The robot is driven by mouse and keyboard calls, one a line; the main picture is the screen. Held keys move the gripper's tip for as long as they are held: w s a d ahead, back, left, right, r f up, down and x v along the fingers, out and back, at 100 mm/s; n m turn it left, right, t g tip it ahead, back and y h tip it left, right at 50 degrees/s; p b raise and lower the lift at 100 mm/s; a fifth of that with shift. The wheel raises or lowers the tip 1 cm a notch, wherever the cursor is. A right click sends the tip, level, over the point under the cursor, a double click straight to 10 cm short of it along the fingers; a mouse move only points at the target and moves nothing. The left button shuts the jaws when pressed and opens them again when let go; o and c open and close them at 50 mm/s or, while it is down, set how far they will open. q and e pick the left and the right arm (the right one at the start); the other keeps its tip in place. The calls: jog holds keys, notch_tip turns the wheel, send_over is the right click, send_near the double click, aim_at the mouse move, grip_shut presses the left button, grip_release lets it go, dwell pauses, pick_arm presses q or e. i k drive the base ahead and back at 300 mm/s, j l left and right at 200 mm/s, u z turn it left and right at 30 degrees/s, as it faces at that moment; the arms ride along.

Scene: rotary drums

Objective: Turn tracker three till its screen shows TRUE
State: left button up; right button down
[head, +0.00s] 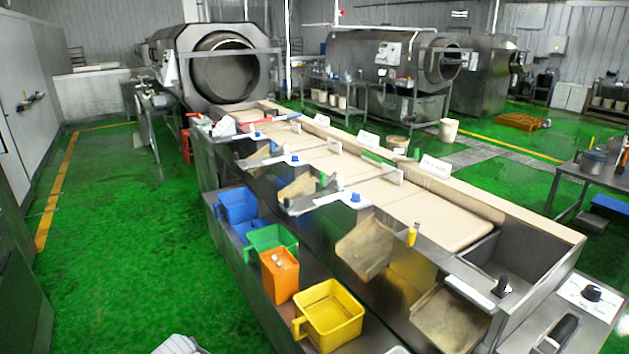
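Several small knobs on pale plates sit along the near side of the conveyor line. A blue knob (355,197) is nearest of the blue ones, a second blue knob (294,159) is farther back, and a third blue knob (257,134) is farther still. A black knob (592,293) sits on a white plate at the right end. White upright plates stand along the belts: a near one (435,167), a middle one (369,139) and a far one (322,119). Their writing is too small to read, and I cannot tell which knob is tracker three. Neither gripper shows.
Beige conveyor belts (440,215) run from a large steel drum (225,70) towards the front right. Yellow (330,316), orange (279,273), green (271,243) and blue (238,206) bins stand on the lower shelf. The green floor (110,240) at left is clear.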

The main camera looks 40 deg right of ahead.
aim_at(355, 198)
jog(key=i+z, duration=0.35)
jog(key=z, duration=0.15)
jog(key=i+j+z, duration=0.25)
jog(key=z, duration=0.2)
jog(key=i+j+z, duration=0.35)
jog(key=z, duration=0.15)
jog(key=i+j+z, duration=0.25)
jog(key=j+z, duration=0.25)
jog(key=l, duration=0.05)
